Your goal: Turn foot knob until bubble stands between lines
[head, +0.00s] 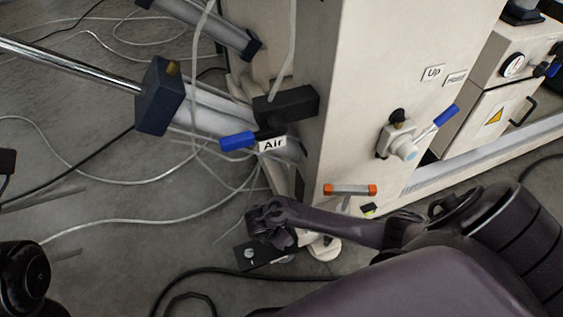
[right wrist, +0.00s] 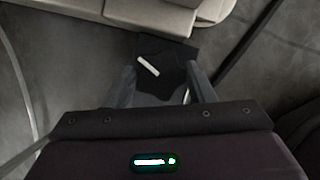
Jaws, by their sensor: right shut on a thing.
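The foot knob (right wrist: 165,72) is black and lobed with a white stripe, seen in the right wrist view between my two grey fingers. My right gripper (right wrist: 161,88) is shut on it. In the head view my right gripper (head: 270,222) reaches low beside the cream machine's base and hides most of the knob. A level (head: 351,189) with orange ends and a clear tube sits at the machine's lower edge. Its bubble and lines are too small to read. A dark part of my left arm's end (head: 8,161) shows at the left edge; its jaws are unclear.
The cream machine (head: 345,100) stands close behind my right gripper. A dark plate (head: 262,254) lies low beside the gripper. Hoses and black cables (head: 200,271) cross the grey floor.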

